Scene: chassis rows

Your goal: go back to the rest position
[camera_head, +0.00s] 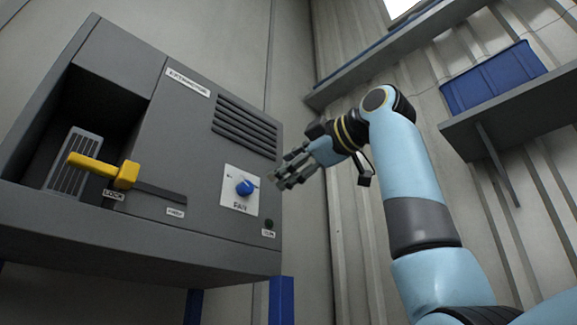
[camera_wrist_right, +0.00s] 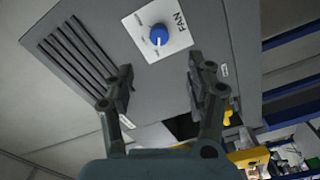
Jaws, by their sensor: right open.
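My right gripper (camera_head: 284,174) is open and empty in the head view, a little to the right of the blue fan knob (camera_head: 244,187) on the grey machine (camera_head: 150,220). In the right wrist view, my right gripper (camera_wrist_right: 160,82) has its two fingers spread apart with nothing between them. The blue knob (camera_wrist_right: 158,36) on its white FAN plate (camera_wrist_right: 178,22) lies beyond the fingertips, apart from them. My left gripper is in neither view.
A yellow handle (camera_head: 105,170) sticks out of the machine at the left, by the LOCK label. Shelves (camera_head: 510,110) run along the right wall, one with a blue crate (camera_head: 492,78). Blue legs (camera_head: 281,300) stand under the machine. Free room lies between machine and right wall.

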